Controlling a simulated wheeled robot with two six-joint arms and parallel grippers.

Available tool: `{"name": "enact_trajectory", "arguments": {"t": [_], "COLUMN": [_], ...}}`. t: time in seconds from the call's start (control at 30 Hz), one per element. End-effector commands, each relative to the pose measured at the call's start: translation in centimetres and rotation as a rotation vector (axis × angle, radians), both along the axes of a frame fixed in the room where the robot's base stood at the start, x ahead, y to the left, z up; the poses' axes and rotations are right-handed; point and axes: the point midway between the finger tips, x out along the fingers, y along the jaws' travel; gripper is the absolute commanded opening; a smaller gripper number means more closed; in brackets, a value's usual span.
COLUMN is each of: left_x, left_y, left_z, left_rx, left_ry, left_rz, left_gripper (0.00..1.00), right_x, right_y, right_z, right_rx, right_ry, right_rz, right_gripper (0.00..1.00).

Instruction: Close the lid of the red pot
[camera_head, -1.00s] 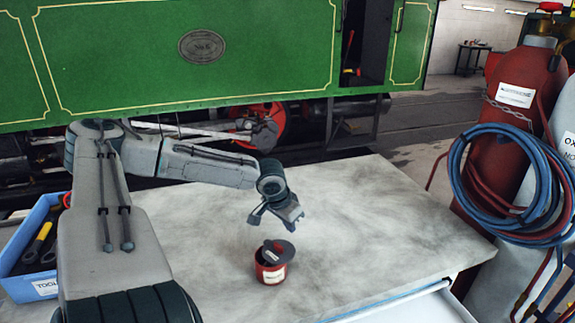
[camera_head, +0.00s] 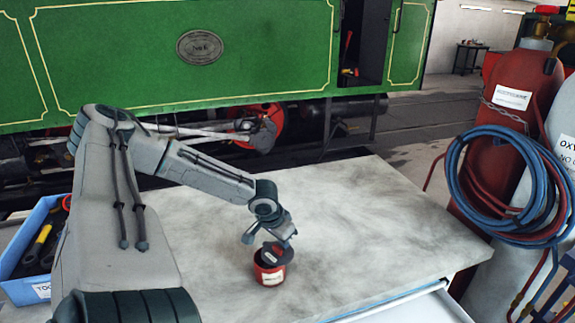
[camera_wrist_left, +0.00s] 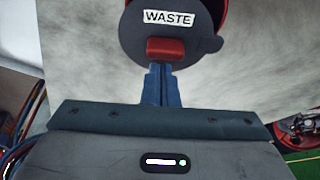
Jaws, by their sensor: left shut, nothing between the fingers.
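The small red pot (camera_head: 270,276) stands upright on the grey table, with a pale label on its side. Its dark grey lid (camera_head: 277,255) is at the top of the pot, tilted and not flush with the rim. In the left wrist view the lid (camera_wrist_left: 140,48) fills the top middle, with a white WASTE label and a red tab (camera_wrist_left: 165,48). My left gripper (camera_head: 272,241) is just above the lid. Its blue fingers (camera_wrist_left: 161,72) are shut and empty, their tips at the red tab; I cannot tell whether they touch. My right gripper is not in view.
The table (camera_head: 380,220) is clear around the pot. A blue tool crate (camera_head: 22,285) is at the left. Gas cylinders (camera_head: 510,110) with coiled hoses (camera_head: 500,185) stand at the right.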

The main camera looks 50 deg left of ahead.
Motion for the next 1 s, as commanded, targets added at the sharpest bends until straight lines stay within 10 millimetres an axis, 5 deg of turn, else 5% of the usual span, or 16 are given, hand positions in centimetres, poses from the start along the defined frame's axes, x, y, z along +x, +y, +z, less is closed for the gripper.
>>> {"name": "enact_trajectory", "arguments": {"t": [1.0], "left_x": [-1.1], "left_y": [-0.2], "left_z": [0.1], "left_rx": [0.000], "left_ry": [-0.001], "left_rz": [-0.063], "left_gripper": [0.00], "right_x": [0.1], "right_y": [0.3], "right_z": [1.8], "right_rx": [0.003], "right_ry": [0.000], "right_rz": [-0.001], "right_gripper": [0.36]}}
